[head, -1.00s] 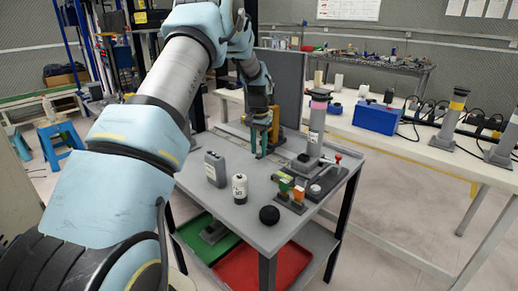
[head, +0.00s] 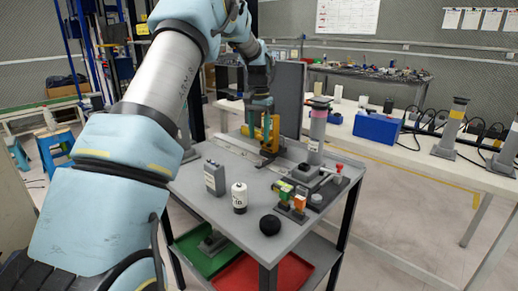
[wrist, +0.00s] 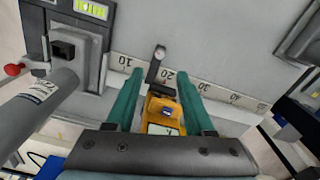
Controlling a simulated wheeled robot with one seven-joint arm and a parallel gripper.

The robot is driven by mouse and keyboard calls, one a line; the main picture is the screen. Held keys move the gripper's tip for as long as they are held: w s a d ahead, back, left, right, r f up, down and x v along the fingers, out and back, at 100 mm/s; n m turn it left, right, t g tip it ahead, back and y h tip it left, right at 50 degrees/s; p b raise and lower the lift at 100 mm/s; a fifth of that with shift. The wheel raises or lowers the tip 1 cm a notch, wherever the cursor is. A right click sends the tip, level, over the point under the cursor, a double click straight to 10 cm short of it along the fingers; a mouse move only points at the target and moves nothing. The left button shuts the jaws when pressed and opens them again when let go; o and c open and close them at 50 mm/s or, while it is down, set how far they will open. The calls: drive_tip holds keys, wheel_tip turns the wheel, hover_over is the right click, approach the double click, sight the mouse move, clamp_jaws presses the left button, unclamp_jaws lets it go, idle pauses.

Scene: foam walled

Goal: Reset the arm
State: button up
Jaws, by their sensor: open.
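My gripper (head: 262,103) has two green fingers and is raised above the back part of the grey table (head: 255,228). In the wrist view my gripper (wrist: 160,85) is open, with its fingers apart. A yellow device with a small display (wrist: 163,113) shows between and below the fingers; it also stands on the table in the head view (head: 274,128). I see nothing held. My arm reaches from the lower left across the head view.
A grey box (head: 214,178), a white bottle (head: 239,198) and a black ball (head: 269,225) stand on the table. A grey post (head: 317,130) and a fixture with coloured blocks (head: 291,196) are at the right. A ruler strip (wrist: 225,95) runs beneath my gripper.

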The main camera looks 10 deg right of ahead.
drive_tip(key=shift+r, duration=0.75)
drive_tip(key=s+a+n, duration=0.1)
drive_tip(key=s+a, duration=0.2)
drive_tip(key=a, duration=0.2)
drive_tip(key=s+a+n, duration=0.1)
drive_tip(key=s+a, duration=0.2)
drive_tip(key=a, duration=0.2)
drive_tip(key=s+a+n, duration=0.1)
drive_tip(key=s+a, duration=0.2)
drive_tip(key=a, duration=0.2)
drive_tip(key=shift+s+a+n+t, duration=0.1)
drive_tip(key=shift+a+n+t, duration=0.2)
drive_tip(key=shift+t, duration=0.1)
drive_tip(key=s+a+f+n, duration=0.1)
drive_tip(key=s+a+n, duration=0.1)
drive_tip(key=s+a, duration=0.3)
drive_tip(key=s+a+f+n, duration=0.1)
drive_tip(key=s+a, duration=0.5)
drive_tip(key=s, duration=0.6)
drive_tip(key=shift+s+a+f+n+t, duration=0.3)
drive_tip(key=shift+f+n+t, duration=0.1)
drive_tip(key=shift+f, duration=0.2)
drive_tip(key=shift+w, duration=0.1)
drive_tip(key=shift+c, duration=0.2)
